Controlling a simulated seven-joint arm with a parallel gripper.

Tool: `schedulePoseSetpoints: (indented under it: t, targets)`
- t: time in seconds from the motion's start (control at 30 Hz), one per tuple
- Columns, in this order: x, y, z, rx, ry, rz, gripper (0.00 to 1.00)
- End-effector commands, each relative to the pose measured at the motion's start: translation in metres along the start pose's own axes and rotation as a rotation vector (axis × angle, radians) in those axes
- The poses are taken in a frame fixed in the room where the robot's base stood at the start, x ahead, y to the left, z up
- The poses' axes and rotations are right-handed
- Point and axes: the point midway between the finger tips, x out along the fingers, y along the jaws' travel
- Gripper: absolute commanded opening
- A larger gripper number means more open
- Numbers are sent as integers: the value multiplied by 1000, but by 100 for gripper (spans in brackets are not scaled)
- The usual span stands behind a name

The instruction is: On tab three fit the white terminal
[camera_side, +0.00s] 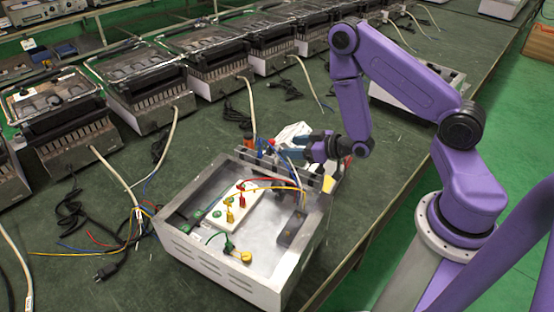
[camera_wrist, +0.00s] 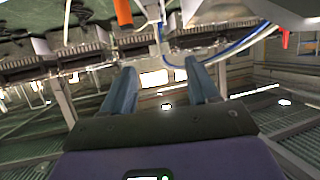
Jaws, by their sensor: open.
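An open metal box (camera_side: 185,262) stands on the bench, with a dark strip along its back wall that may carry the tabs; single tabs are too small to tell apart. White and blue leads rise at this back wall. A white lead (camera_side: 288,160) shows beside it and also in the wrist view (camera_wrist: 222,52), next to a blue lead (camera_wrist: 243,43). I cannot make out the white terminal for certain. My gripper (camera_side: 310,147) is above the back wall, near these leads. In the wrist view its two blue fingers (camera_wrist: 162,66) are apart with nothing clearly held between them.
Inside the box, a white block (camera_side: 240,205) carries green, yellow and red connectors. A yellow connector (camera_side: 246,257) lies near the front. Loose coloured wires and a black plug (camera_side: 108,270) lie left of the box. Several similar units line the bench behind.

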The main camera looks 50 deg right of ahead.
Motion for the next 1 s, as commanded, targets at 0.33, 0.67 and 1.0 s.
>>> schedulePoseSetpoints:
  t: [0.33,0.67,1.0]
  targets:
    - [42,0,0,1,0,1,60]
    - [45,0,0,1,-1,0,43]
    - [45,0,0,0,0,0,0]
